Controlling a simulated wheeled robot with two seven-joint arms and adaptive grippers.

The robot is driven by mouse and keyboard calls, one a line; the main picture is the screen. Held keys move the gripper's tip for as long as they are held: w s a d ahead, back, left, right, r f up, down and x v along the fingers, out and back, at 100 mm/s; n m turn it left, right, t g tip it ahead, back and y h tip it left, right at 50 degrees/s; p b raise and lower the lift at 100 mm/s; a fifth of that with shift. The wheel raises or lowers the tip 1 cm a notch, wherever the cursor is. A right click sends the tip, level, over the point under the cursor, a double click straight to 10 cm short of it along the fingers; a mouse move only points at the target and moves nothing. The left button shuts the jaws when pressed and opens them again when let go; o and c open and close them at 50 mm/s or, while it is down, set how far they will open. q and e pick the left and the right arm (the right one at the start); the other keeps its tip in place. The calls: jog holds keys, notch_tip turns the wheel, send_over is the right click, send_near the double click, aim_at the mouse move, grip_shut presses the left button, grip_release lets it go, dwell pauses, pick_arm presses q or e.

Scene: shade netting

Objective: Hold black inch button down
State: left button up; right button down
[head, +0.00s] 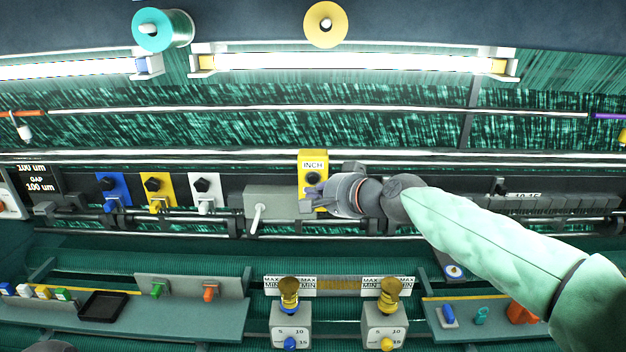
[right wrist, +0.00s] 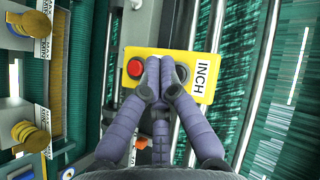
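The yellow INCH panel (head: 322,160) is on the machine's front rail, near the middle of the head view. Its black button (head: 313,178) shows just above my right gripper (head: 308,194). In the right wrist view the yellow panel (right wrist: 204,94) lies behind my fingers, with a red button (right wrist: 135,68) to their left and the black button (right wrist: 181,72) at their right, partly covered. My right gripper's fingertips (right wrist: 158,65) are together, with nothing seen between them. They overlap the panel between the two buttons; I cannot tell whether they touch it.
A grey box with a white lever (head: 258,214) stands left of the panel. Blue (head: 113,188), yellow and white knob plates are further left. Below are two dial boxes (head: 290,325) and a shelf with a black tray (head: 102,305). Green netting fills the background.

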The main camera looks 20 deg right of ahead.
jog(key=shift+s+a, duration=0.25)
jog(key=shift+s, duration=0.65)
jog(key=shift+w, duration=0.1)
jog(key=w+a+f+n+g+h+b, duration=0.1)
jog(key=w+f+b, duration=0.15)
jog(key=f, duration=1.15)
jog(key=w+f+g+b, duration=0.15)
jog(key=f+b, duration=0.25)
jog(key=f, duration=0.9)
jog(key=s+a+f+n+g+h+b, duration=0.1)
jog(key=s+f+g+b, duration=0.15)
jog(key=f, duration=1.15)
jog(key=s+f+n+g+b, duration=0.1)
jog(key=s+f+b, duration=0.3)
jog(key=f, duration=0.9)
jog(key=s+a+f+n+g+b, duration=0.1)
jog(key=s+f+g+b, duration=0.1)
jog(key=s+f, duration=0.6)
jog(key=s+a+f+n+g+b, duration=0.1)
jog(key=s+f+b, duration=0.4)
jog(key=f, duration=0.9)
jog(key=s+a+f+g+b, duration=0.2)
jog(key=s+f+b, duration=0.2)
jog(key=s+f, duration=0.8)
jog(key=shift+a+n+g, duration=0.4)
jog(key=shift+f, duration=0.1)
